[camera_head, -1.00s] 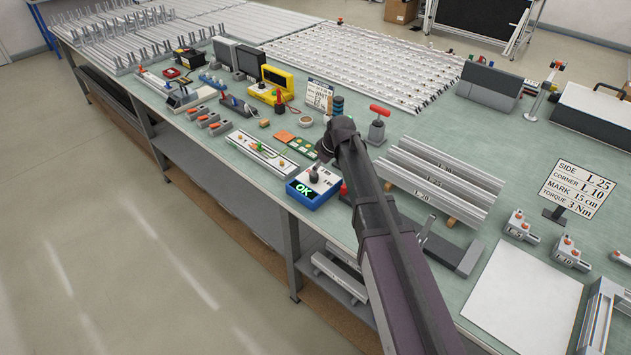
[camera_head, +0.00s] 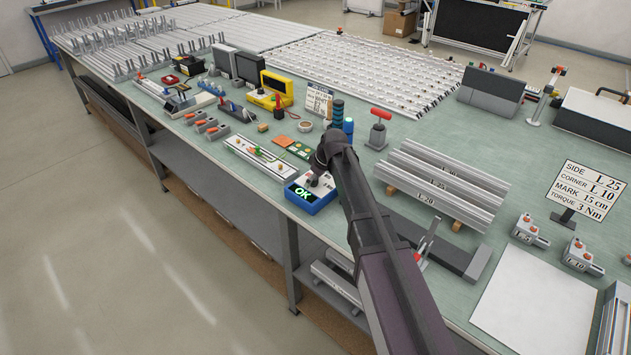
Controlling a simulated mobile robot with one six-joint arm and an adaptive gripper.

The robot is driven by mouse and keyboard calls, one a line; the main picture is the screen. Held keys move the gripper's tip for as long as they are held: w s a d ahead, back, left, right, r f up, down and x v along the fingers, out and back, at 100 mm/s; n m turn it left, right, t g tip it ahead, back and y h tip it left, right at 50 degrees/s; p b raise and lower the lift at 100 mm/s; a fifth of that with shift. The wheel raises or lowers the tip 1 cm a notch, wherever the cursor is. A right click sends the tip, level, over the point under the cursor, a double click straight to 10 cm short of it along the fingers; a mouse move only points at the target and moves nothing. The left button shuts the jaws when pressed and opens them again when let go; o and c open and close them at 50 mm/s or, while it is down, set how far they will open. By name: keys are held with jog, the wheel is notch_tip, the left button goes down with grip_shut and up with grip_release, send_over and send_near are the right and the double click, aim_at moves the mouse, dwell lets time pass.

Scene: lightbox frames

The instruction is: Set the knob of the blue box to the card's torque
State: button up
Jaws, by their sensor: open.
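The blue box (camera_head: 312,203) sits at the bench's front edge, with a white top and a green display reading "OK". My gripper (camera_head: 318,172) points down over the top of the box; it is open. The knob is hidden behind my gripper, and I cannot tell whether the fingers are around it or touching it. The card (camera_head: 590,190) stands at the right and reads SIDE L 25, CORNER L 10, MARK 15 cm, TORQUE 3 Nm.
A white board (camera_head: 258,157) with small parts lies left of the box. Aluminium profiles (camera_head: 440,190) lie to the right of my arm. A blue cylinder (camera_head: 348,127) and a red-handled tool (camera_head: 380,114) stand behind. A white sheet (camera_head: 533,308) lies at the front right.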

grip_shut()
jog(key=shift+d, duration=0.25)
jog(key=shift+a, duration=0.2)
jog(key=shift+a, duration=0.1)
dwell(0.5)
